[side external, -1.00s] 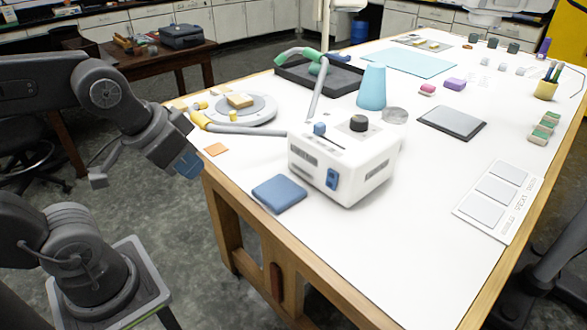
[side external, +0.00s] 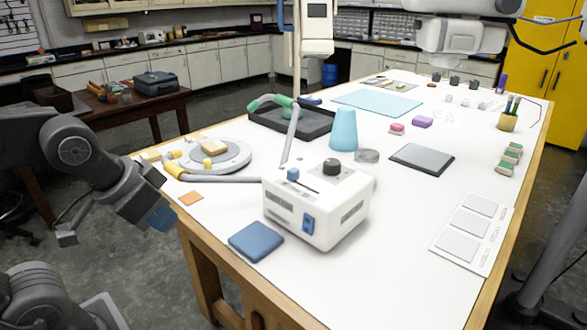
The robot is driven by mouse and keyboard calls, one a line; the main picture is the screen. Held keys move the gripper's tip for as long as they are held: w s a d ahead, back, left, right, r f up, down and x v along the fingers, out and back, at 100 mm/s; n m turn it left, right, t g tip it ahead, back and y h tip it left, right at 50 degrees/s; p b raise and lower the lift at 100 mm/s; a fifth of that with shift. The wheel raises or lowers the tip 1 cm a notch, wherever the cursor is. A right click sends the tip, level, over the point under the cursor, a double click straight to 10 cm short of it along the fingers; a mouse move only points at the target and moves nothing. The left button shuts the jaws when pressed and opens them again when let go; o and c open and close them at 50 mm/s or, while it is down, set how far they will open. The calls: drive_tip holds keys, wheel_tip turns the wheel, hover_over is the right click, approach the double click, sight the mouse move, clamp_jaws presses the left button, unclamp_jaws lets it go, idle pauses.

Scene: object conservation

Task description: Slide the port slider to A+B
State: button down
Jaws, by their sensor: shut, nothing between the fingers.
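A white box (side external: 285,213) stands on the table, with a dark round knob (side external: 332,167) on its top. A blue slider knob (side external: 293,174) sits at the far-left end of a dark slot in the top; this looks like the port slider. A blue switch (side external: 308,224) is on the box's front. The A+B marking cannot be read. My gripper (side external: 160,217), with a blue tip, hangs left of the table edge, well apart from the box. It is shut and empty.
A hose with yellow and green parts runs from the box past a round plate (side external: 240,153) and a black tray (side external: 263,122). A blue pad (side external: 256,240) lies in front-left of the box. A blue cone (side external: 343,130) stands behind it. The table's right front is largely clear.

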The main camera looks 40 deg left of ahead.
idle(0.3)
drive_tip(key=c, duration=1.7)
unclamp_jaws()
drive_tip(key=shift+c, duration=0.2)
drive_tip(key=o, duration=0.7)
drive_tip(key=w+r, duration=0.3)
drive_tip(key=w, duration=0.1)
drive_tip(key=w+r+g, duration=0.1)
drive_tip(key=w+r, duration=0.2)
drive_tip(key=w, duration=0.1)
drive_tip(key=w+r+g, duration=0.1)
drive_tip(key=w+r, duration=0.3)
drive_tip(key=shift+w+d, duration=0.15)
drive_tip(key=shift+d, duration=0.1)
drive_tip(key=shift+o, duration=0.2)
drive_tip(key=g, duration=0.4)
approach(290, 171)
wheel_tip(290, 171, down, 10)
drive_tip(key=shift+r, duration=0.15)
drive_tip(key=shift+c, duration=0.5)
clamp_jaws()
